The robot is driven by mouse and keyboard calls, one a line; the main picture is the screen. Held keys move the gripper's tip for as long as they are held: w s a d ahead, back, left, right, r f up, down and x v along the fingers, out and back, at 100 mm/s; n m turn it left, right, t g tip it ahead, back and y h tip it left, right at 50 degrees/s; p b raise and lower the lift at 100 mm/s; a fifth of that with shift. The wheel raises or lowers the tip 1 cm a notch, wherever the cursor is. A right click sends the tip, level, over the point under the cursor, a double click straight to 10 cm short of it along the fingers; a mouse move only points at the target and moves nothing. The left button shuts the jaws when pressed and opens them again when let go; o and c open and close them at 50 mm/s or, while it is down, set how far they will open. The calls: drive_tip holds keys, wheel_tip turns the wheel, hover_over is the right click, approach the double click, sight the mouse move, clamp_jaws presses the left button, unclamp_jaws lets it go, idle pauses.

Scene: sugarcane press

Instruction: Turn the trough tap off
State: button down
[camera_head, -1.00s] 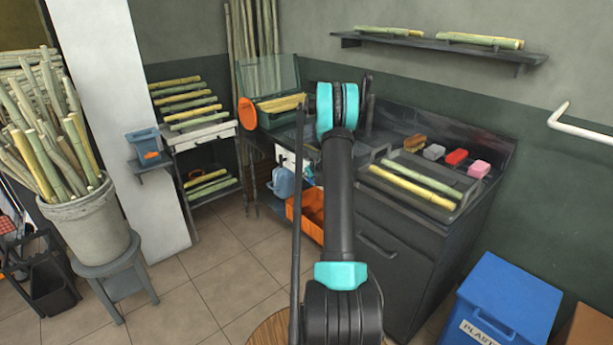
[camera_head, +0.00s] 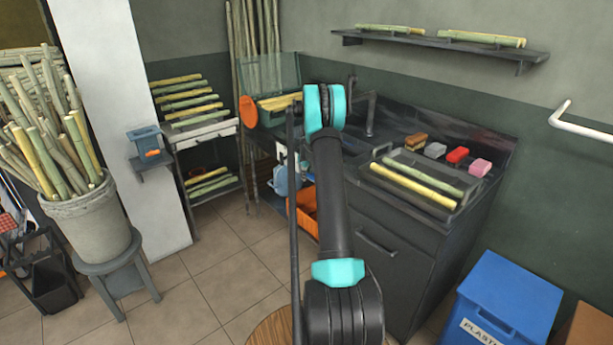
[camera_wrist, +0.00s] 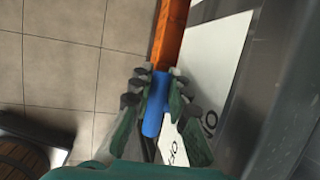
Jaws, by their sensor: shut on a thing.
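In the wrist view my gripper (camera_wrist: 150,86) is shut on a blue handle (camera_wrist: 153,120), with dark fingers on both sides of it. The handle's far end and its mounting are partly hidden. I cannot tell for sure from the view that it is the tap's lever. In the head view my arm hides the gripper and handle. A dark upright spout (camera_head: 371,112) rises at the back of the dark counter, just right of my arm.
A white lettered panel (camera_wrist: 212,60) lies close right of the fingers. A tray (camera_head: 455,206) with cane is on the counter. A blue bin (camera_head: 512,290) stands at right.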

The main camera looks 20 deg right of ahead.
drive_tip(key=c, duration=1.7)
unclamp_jaws()
drive_tip(key=v, duration=1.2)
drive_tip(key=shift+w, duration=0.1)
drive_tip(key=shift+a, duration=0.1)
